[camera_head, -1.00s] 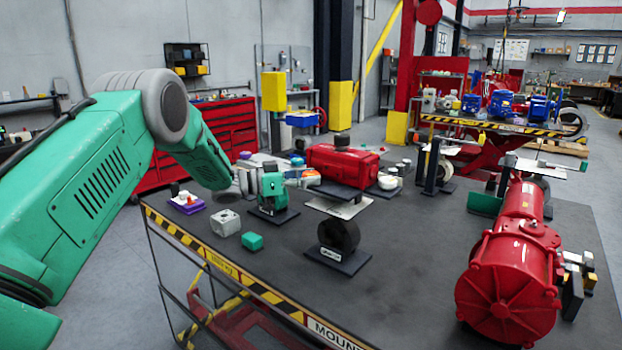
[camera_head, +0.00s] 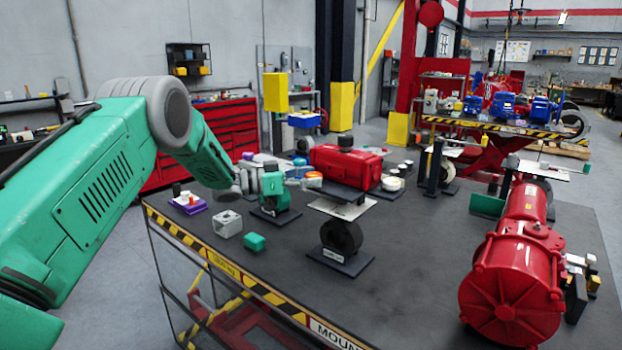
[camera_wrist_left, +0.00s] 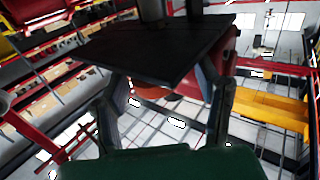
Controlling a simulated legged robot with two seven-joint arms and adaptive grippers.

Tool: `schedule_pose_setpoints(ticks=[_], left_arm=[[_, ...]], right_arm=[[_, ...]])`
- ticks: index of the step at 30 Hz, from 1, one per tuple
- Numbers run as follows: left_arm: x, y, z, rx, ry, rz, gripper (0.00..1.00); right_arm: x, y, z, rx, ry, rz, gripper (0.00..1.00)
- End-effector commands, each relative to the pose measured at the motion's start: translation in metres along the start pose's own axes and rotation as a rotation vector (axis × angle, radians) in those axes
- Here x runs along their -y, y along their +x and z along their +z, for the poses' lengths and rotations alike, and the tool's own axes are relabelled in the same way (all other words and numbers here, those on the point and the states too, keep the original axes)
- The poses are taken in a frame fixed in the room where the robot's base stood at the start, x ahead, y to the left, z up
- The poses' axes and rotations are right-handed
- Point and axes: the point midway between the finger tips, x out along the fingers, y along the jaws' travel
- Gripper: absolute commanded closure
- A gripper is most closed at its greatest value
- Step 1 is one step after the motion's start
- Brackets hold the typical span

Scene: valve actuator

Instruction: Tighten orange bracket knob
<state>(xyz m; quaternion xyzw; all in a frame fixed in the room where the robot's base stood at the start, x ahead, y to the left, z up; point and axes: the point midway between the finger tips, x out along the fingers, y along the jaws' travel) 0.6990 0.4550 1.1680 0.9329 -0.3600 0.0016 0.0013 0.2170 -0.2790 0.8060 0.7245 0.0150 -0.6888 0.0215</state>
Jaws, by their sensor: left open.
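A small orange knob (camera_head: 314,180) shows below the left end of the red actuator in the head view. The red actuator (camera_head: 345,166) rests on a plate above a black ring-shaped valve (camera_head: 341,237). My right gripper is not in view.
A grey block (camera_head: 228,223), a teal block (camera_head: 254,242) and a purple-based part (camera_head: 188,204) lie near the left edge of the dark table (camera_head: 420,270). A large red cylinder actuator (camera_head: 512,280) lies at right. The table's middle front is clear.

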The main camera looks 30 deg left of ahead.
Motion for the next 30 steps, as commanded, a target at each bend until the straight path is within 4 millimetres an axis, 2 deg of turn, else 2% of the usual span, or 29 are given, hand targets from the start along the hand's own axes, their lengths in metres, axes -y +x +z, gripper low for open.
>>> schedule_pose_setpoints(ticks=[5, 18, 24, 30], left_arm=[[-0.001, -0.013, 0.0, 0.001, -0.001, 0.0, 0.41], [0.003, -0.102, 0.002, -0.002, -0.002, -0.003, 0.41], [0.002, -0.119, 0.002, -0.001, -0.001, -0.001, 0.41], [0.001, -0.121, 0.001, -0.001, 0.001, -0.001, 0.41]], right_arm=[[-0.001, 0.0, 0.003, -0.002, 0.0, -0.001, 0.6], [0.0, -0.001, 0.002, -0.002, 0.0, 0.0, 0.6], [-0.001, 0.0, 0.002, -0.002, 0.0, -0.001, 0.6], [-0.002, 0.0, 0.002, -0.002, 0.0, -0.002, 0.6]])
